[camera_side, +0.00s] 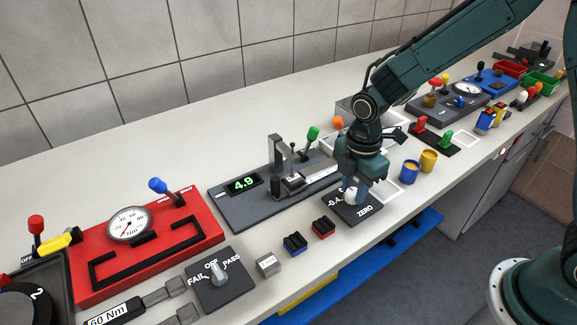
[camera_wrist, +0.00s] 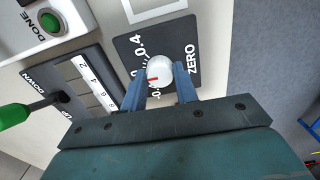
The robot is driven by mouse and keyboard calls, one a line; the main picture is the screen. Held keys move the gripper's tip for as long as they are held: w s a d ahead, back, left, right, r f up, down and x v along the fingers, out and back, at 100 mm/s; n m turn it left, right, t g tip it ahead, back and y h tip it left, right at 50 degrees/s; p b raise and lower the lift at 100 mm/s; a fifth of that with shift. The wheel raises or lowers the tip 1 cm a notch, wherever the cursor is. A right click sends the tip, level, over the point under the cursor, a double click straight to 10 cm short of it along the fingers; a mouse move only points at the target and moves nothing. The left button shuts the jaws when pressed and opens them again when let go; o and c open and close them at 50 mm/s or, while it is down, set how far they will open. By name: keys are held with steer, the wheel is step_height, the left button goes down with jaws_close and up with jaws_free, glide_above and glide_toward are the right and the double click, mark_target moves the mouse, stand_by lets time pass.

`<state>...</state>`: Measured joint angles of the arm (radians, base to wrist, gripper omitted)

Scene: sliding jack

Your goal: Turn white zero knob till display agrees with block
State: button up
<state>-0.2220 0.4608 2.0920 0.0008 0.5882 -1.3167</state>
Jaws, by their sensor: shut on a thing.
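The white zero knob (camera_wrist: 159,69) sits on a dark plate (camera_wrist: 128,44) lettered ZERO, with a scale partly hidden by my finger. Its red mark points left in the wrist view, towards the lower part of the scale. My gripper (camera_wrist: 160,82) is shut on the knob, one blue finger on each side. In the side view my gripper (camera_side: 352,188) comes down over the knob (camera_side: 350,195) and covers part of it. The green display (camera_side: 243,184) reads 4.9. A small metal block (camera_side: 268,264) lies on the bench; its marking is too small to read.
The dark measuring stand (camera_side: 235,212) with a green lever (camera_side: 313,133) is left of my gripper.

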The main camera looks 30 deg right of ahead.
mark_target(353, 191)
steer(key=shift+m, duration=1.3)
steer(key=o, duration=1)
steer(key=shift+c, duration=0.2)
steer(key=shift+r, duration=0.1)
step_height(353, 191, up, 14)
